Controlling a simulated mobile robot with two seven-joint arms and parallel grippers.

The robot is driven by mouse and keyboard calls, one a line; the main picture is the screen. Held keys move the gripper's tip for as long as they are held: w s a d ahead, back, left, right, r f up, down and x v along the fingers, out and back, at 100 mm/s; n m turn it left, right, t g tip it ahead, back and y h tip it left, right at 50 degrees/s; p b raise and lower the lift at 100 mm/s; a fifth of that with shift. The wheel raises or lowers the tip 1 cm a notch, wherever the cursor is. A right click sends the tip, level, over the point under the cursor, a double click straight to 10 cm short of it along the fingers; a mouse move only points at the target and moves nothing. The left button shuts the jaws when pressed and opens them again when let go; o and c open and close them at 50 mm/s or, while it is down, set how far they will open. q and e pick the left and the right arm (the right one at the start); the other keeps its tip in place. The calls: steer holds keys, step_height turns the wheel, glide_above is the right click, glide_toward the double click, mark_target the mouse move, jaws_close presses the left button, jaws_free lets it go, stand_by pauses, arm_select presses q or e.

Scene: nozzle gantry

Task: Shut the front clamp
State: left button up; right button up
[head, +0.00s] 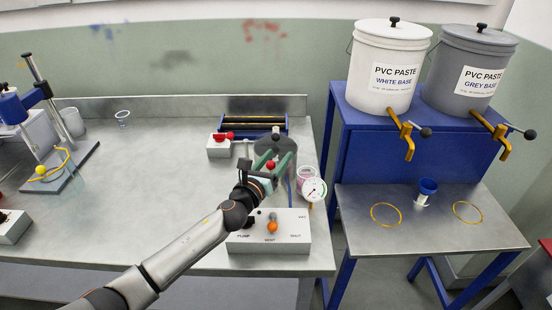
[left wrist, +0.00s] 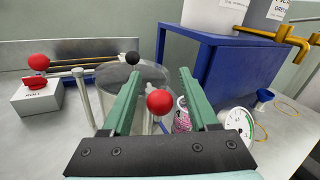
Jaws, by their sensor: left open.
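My left gripper (head: 273,163) reaches over the bench from the left, with its two green fingers apart. A red ball knob (left wrist: 160,102) shows between the fingers in the left wrist view, nearer the right finger; it looks like the handle end of the front clamp. I cannot see the fingers touching it. The knob also shows between the fingers in the head view (head: 270,165). The clamp's lower parts are mostly hidden by my gripper. My right gripper is not in view.
A control box (head: 290,241) stands in front of the pot, below my forearm. A dial gauge (head: 314,190) and a pink-filled cup (head: 305,174) are close on the right. A small box with a red handle (head: 219,147) stands left of the pot. The bench's left middle is clear.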

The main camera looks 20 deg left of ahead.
arm_select(q)
jaws_close()
stand_by(0.3)
steer(key=shift+y, duration=0.3)
steer(key=shift+w+d+n+y, duration=0.1)
steer(key=shift+d+n+y, duration=0.05)
steer(key=shift+n+y, duration=1.75)
steer(key=shift+m+y, duration=0.3)
